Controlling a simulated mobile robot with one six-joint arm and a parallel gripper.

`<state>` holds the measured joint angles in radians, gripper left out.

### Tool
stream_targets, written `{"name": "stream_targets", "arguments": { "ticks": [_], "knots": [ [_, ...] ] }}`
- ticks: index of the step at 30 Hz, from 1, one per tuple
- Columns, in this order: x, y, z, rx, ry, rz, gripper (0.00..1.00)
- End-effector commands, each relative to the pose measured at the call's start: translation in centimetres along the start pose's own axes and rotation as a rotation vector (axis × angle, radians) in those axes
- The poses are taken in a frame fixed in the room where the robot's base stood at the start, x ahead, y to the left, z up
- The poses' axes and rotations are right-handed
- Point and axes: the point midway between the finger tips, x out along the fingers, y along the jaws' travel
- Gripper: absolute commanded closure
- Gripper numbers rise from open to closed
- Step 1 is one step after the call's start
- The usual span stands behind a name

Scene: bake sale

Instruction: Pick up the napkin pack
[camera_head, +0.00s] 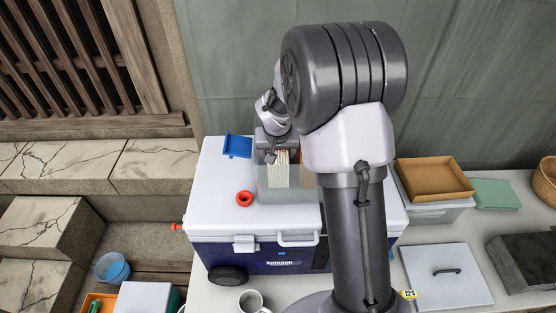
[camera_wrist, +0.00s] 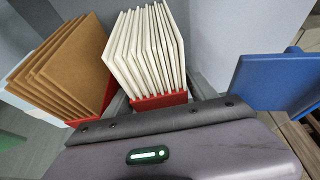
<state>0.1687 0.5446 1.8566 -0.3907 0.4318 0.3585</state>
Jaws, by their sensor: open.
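A stack of upright white sheets in a red holder or band (camera_wrist: 148,55) stands in the wrist view, just beyond my gripper (camera_wrist: 160,112). A similar tan stack (camera_wrist: 70,62) stands to its left, also with red at its base. I cannot tell for sure which one is the napkin pack. My gripper (camera_head: 271,157) is at the top of this stack. It is open; its fingertips are partly hidden, and I see nothing held.
A mug (camera_head: 252,301) stands in front. A cardboard tray (camera_head: 434,180) is at right.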

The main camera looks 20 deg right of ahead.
Motion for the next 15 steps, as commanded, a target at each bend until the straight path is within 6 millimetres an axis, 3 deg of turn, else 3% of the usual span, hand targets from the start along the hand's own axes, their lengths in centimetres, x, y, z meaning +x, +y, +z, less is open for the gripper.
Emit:
{"name": "stream_targets", "arguments": {
  "ticks": [13,15],
  "knots": [
    [0.39,0.0,0.18,0.0,0.0,0.0,0.35],
    [0.33,0.0,0.16,0.0,0.0,0.0,0.46]
  ]
}}
